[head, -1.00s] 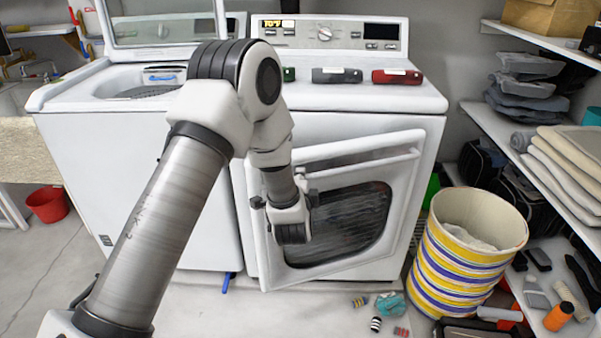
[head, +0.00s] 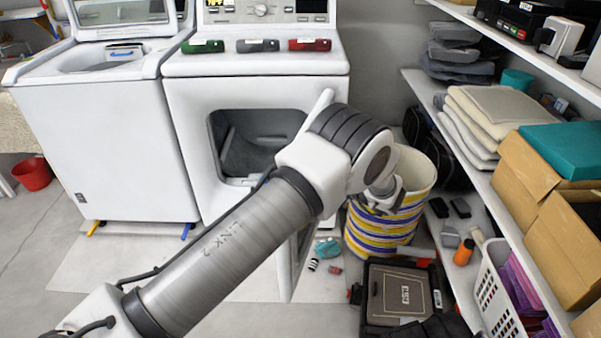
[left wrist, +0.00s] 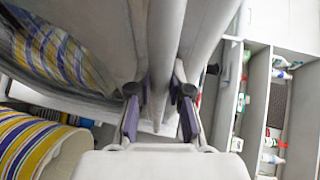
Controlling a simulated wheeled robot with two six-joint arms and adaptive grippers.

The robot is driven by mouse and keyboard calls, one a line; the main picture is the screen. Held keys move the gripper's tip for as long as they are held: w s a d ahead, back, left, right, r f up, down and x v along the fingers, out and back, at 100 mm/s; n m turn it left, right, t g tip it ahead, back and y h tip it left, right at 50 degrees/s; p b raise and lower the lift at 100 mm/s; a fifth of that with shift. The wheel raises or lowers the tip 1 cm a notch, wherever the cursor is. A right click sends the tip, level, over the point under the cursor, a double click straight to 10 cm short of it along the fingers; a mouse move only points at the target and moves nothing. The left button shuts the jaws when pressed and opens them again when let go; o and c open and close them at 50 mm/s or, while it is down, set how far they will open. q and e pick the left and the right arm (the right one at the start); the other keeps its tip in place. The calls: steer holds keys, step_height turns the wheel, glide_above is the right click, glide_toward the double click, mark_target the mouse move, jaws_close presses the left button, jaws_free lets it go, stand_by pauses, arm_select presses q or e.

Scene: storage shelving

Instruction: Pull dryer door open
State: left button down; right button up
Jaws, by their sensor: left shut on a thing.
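The white dryer (head: 180,110) stands at centre in the head view, with its dark drum opening (head: 235,150) exposed. Its door (head: 288,265) is swung far out towards me and shows nearly edge-on, partly hidden behind my left arm. A white upper part of the door sticks up beside the arm. In the left wrist view my left gripper (left wrist: 160,100) is shut on the white door handle (left wrist: 164,45), with one finger on each side. My right gripper is not in view.
A striped basket (head: 365,238) stands to the right, close behind my arm. A black case (head: 400,295) and small items lie on the floor. Shelves (head: 480,150) line the right side. A washer (head: 110,150) stands left; the floor at front left is clear.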

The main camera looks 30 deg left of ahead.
arm_select(q)
steer(key=w+d+n+g+b, duration=0.1)
steer(key=w+d+g+b, duration=0.1)
steer(key=d, duration=0.3)
steer(key=shift+w+d+n+g, duration=0.25)
steer(key=shift+w+n+g, duration=0.05)
steer(key=shift+w+n, duration=0.15)
steer(key=c, duration=1.1)
jaws_free()
steer(key=shift+w, duration=0.1)
steer(key=d, duration=0.2)
steer(key=d+r, duration=0.1)
steer(key=d, duration=0.4)
steer(key=shift+d+r, duration=0.15)
